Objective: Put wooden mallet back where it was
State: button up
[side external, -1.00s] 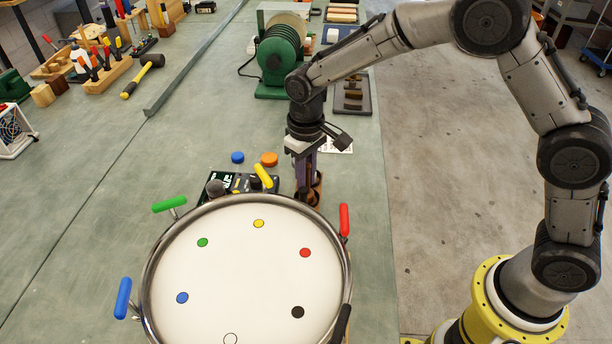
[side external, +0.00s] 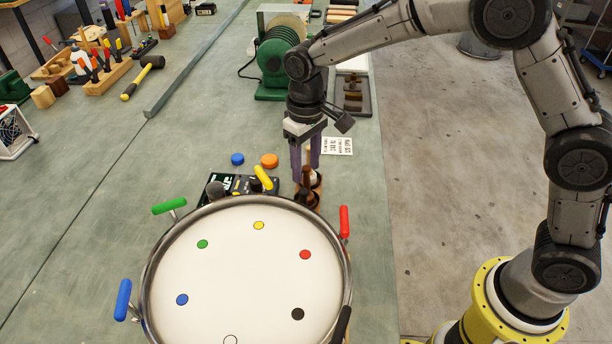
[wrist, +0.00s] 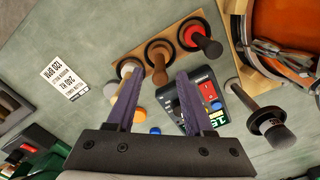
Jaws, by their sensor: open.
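A wooden rack (wrist: 172,42) holds several mallets upright in dark rings. A brown wooden mallet (wrist: 158,73) stands in the middle ring. A red-topped mallet (wrist: 206,45) and a pale-topped mallet (wrist: 128,69) stand on either side of it. My gripper (wrist: 153,80) is open, its two purple fingers spread on either side of the brown mallet's line, and it appears clear of it. In the side view my gripper (side external: 306,172) points down above the rack, behind the drum; the fingers and drum rim partly hide the mallets there.
The large drum (side external: 245,275) with coloured handles fills the front. A black meter box (wrist: 200,105), a microphone-like dark rod (wrist: 268,126) and a printed card (side external: 338,146) lie close to the rack. Blue (side external: 237,158) and orange (side external: 269,159) caps lie left of it.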

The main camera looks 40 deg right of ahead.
notch_tip(320, 180, up, 8)
jog(key=shift+f, duration=0.1)
jog(key=shift+s+d, duration=0.1)
jog(key=shift+d, duration=0.05)
jog(key=s+d+r+t, duration=0.2)
jog(key=s+d+r, duration=0.6)
jog(key=s, duration=0.3)
jog(key=s+d+f+m+t, duration=0.1)
jog(key=s+d, duration=0.1)
jog(key=s, duration=0.6)
jog(key=s+d+f+t, duration=0.2)
jog(key=s+d, duration=0.1)
jog(key=s, duration=0.5)
jog(key=shift+s+d+f+m+t, duration=0.25)
jog(key=shift+s+d+m+t, duration=0.05)
jog(key=shift+s+d+m, duration=0.1)
